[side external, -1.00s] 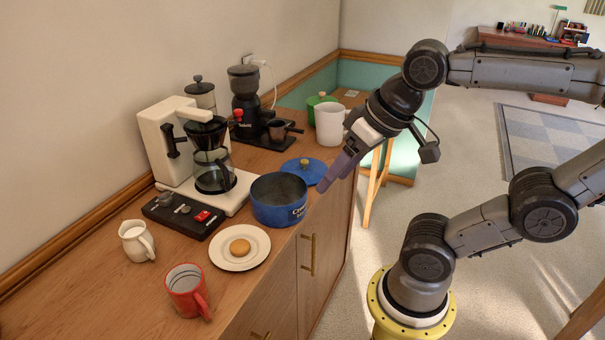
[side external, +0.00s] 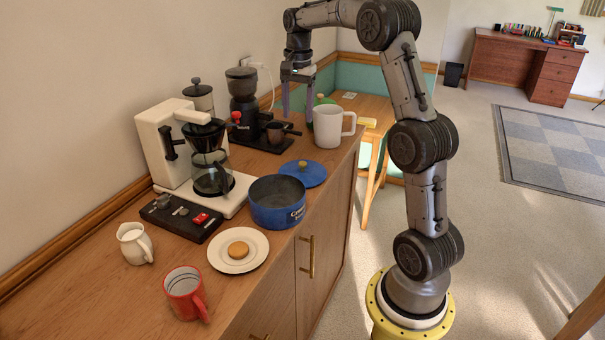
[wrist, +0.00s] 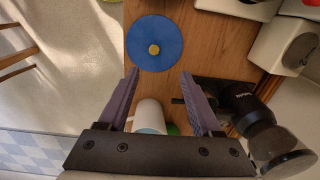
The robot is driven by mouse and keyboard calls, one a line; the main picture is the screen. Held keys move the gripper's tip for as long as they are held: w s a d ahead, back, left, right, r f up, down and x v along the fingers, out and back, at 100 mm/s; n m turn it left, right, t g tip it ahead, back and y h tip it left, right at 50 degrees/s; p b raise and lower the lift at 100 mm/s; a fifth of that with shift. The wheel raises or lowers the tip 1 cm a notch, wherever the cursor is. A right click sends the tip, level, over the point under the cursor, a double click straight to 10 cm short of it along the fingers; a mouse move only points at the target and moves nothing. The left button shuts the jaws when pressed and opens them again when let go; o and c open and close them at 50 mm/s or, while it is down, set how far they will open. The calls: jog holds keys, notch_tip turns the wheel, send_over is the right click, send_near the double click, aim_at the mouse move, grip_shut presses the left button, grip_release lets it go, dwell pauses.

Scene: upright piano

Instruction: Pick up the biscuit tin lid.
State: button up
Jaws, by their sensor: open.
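The biscuit tin lid (side external: 312,176) is a flat blue disc with a small yellow knob. It lies on the wooden counter just behind the open blue tin (side external: 277,217). In the wrist view the lid (wrist: 168,58) is at top centre, beyond my fingertips, with its knob up. My gripper (side external: 298,112) is open and empty, pointing down above the far part of the counter, between the black grinder and the white jug. In the wrist view its purple fingers (wrist: 159,76) stand wide apart, with nothing between them at the tips.
The white jug (side external: 328,128) and a green-topped object (side external: 322,100) stand near my gripper. A coffee maker (side external: 157,140) stands along the wall. The counter's right edge is close to the lid.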

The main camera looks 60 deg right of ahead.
aim_at(302, 163)
jog(key=f, duration=0.5)
jog(key=d+f, duration=0.1)
jog(key=f, duration=0.9)
jog(key=shift+s+d+f, duration=0.15)
jog(key=shift+s+f, duration=0.05)
jog(key=shift+s, duration=0.2)
grip_shut()
dwell(0.8)
